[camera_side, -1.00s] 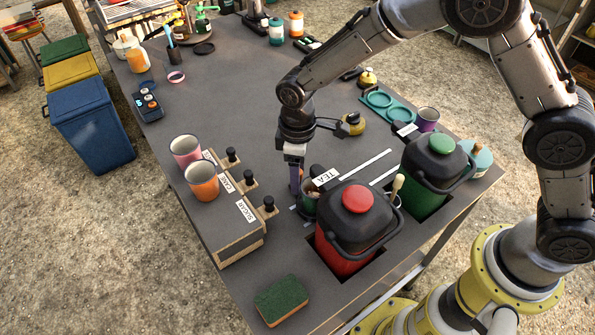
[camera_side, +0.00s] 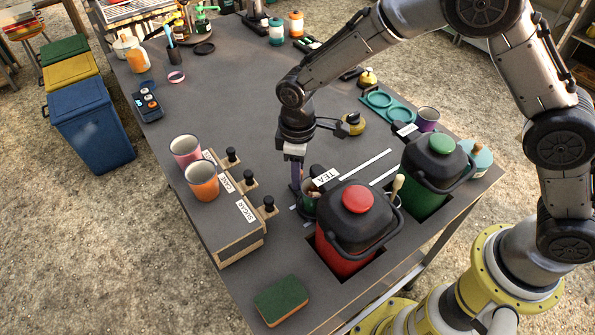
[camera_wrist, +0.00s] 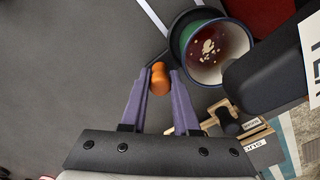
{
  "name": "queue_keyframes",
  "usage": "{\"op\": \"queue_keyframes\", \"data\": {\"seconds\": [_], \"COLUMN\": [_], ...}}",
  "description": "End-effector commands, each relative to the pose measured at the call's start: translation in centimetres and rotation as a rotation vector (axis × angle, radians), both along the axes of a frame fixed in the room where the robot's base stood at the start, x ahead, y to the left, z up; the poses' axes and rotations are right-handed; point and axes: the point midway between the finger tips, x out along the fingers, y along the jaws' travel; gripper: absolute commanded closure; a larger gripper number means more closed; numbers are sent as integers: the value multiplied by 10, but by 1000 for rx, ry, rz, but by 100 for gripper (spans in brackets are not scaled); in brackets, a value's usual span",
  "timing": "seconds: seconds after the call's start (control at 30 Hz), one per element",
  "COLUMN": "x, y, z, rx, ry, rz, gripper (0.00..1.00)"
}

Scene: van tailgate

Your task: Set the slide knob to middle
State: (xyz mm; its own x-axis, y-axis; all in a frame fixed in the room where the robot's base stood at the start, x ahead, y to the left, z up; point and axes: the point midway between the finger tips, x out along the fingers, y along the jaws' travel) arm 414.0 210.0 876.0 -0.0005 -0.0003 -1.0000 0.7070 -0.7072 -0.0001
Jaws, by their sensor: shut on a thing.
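My gripper (camera_side: 297,191) is low over the grey table, just left of the red canister. In the wrist view its two purple fingers (camera_wrist: 161,80) are closed on a small orange knob (camera_wrist: 160,79), which I take to be the slide knob. The knob sits between the fingertips. In the side view the fingers and nearby items hide the knob, and its track and end marks cannot be made out. A mug with brown liquid and pale bits (camera_wrist: 215,48) stands right beside the fingertips.
The red canister (camera_side: 345,240) and TEA label (camera_side: 326,177) are close on the right. A wooden box with black knobs (camera_side: 240,250) and two cups stands left. A green sponge (camera_side: 282,298) lies at the front. The table behind my gripper is mostly clear.

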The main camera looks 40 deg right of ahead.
Motion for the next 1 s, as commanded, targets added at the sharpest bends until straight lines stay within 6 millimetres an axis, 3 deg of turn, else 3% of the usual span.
{"op": "queue_keyframes", "data": {"seconds": [0.77,0.87,1.0], "x": [1,1,1], "y": [0,-10,-45], "z": [1,2,2], "rx": [1,1,1], "ry": [-3,-2,-3], "rz": [0,-2,-7], "gripper": [100,100,100]}}
